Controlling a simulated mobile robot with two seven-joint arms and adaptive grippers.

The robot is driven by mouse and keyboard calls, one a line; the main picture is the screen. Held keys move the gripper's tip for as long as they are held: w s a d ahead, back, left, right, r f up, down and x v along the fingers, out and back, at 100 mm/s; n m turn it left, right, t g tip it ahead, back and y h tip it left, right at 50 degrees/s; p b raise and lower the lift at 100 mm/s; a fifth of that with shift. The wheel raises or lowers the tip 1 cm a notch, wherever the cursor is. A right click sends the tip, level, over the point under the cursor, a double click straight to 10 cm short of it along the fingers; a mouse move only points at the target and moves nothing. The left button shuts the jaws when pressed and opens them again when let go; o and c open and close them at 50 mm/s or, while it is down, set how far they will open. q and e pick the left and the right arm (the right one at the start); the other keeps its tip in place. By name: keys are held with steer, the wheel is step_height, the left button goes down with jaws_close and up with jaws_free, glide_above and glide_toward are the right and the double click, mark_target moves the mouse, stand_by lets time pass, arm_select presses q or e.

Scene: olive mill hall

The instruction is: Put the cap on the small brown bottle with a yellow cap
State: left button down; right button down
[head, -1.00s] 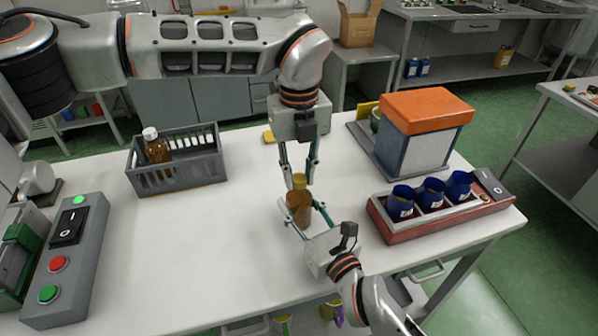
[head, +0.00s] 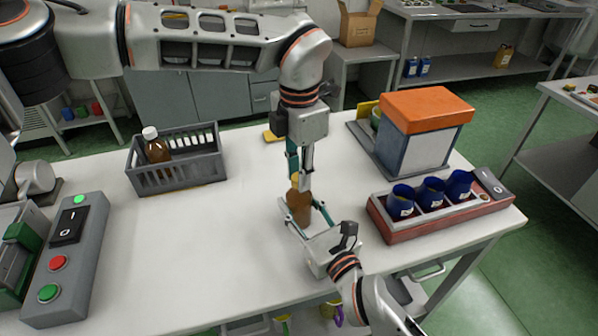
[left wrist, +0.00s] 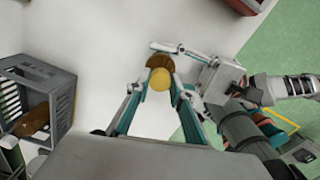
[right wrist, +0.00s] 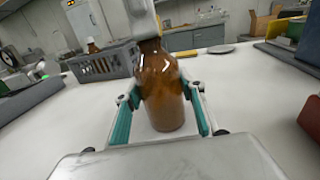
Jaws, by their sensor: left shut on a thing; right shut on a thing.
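The small brown bottle (head: 299,207) stands upright on the white table, and my right gripper (head: 304,214) is shut around its body. It also shows in the right wrist view (right wrist: 163,90), its neck top hidden by my left gripper. The yellow cap (left wrist: 160,79) is at the bottle's mouth in the left wrist view, between the fingertips of my left gripper (left wrist: 161,90). In the head view my left gripper (head: 301,180) is shut on the cap from above and mostly hides it. I cannot tell whether the cap is fully seated.
A grey crate (head: 180,180) with a white-capped brown bottle (head: 156,147) stands at the left. An orange-topped box (head: 425,130) and a red tray (head: 440,225) with blue cups (head: 431,193) stand at the right. A switch panel (head: 72,255) is front left.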

arm_select(q)
steer(key=c, duration=1.7)
jaws_free()
step_height(320, 180, up, 12)
arm_select(e)
steer(key=c, duration=1.2)
jaws_free()
steer(key=v, duration=1.2)
